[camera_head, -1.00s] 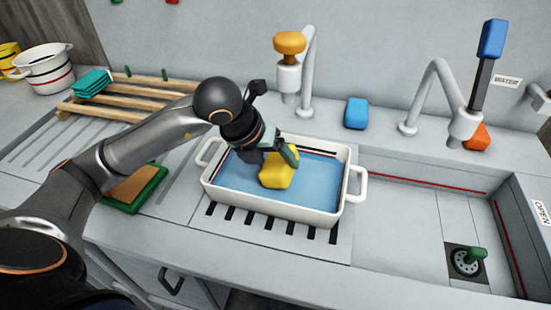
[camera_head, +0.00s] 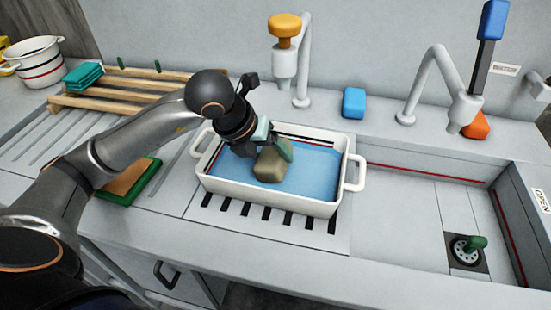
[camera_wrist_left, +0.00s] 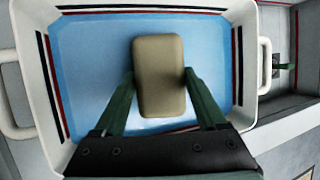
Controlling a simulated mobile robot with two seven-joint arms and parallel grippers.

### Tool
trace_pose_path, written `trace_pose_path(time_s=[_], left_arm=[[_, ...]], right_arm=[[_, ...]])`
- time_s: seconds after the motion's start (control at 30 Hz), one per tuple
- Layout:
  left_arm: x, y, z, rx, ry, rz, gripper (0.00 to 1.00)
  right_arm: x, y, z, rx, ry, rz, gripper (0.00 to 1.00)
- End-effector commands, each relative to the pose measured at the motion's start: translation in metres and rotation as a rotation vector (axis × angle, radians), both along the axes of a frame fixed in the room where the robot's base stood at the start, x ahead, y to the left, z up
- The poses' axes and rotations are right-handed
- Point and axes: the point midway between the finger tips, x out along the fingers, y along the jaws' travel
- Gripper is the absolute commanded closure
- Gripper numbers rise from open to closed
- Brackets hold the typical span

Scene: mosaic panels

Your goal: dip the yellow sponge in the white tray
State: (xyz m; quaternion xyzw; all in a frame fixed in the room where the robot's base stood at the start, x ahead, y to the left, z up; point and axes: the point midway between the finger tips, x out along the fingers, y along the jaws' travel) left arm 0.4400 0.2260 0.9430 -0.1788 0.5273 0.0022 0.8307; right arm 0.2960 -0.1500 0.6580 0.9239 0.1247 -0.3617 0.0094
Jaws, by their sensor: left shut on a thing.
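The sponge (camera_head: 268,170) is now a dull olive-tan block, inside the white tray (camera_head: 263,197) of blue liquid (camera_head: 318,170). My left gripper (camera_head: 273,150) reaches down into the tray and is shut on the sponge. In the left wrist view the sponge (camera_wrist_left: 158,70) sits between the two green fingers, over the blue liquid (camera_wrist_left: 90,70). The sponge's lower part looks to be at or in the liquid, but its exact depth is hard to tell. My right gripper is not in view.
The tray stands on a slotted drainer beside a sink (camera_head: 410,225) with a green-handled plug (camera_head: 474,243). Faucets (camera_head: 287,65) rise behind it. A blue sponge (camera_head: 354,102) lies on the back ledge. A wooden rack (camera_head: 130,100) and a green-edged board (camera_head: 133,183) lie to the left.

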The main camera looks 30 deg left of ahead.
Motion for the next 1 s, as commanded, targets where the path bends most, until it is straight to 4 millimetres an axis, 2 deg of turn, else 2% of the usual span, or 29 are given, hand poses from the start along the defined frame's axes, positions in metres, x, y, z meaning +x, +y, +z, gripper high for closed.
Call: trace_pose_path(time_s=[0.13,0.4,1.0], left_arm=[[-0.002,0.008,-0.002,0.002,0.000,0.001,0.71],[-0.003,0.010,0.000,0.000,0.000,-0.001,0.71],[0.001,-0.005,0.000,0.001,0.000,0.000,0.71]], right_arm=[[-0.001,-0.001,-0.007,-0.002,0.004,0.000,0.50],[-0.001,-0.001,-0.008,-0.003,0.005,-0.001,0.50],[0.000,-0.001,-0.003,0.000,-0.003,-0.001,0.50]])
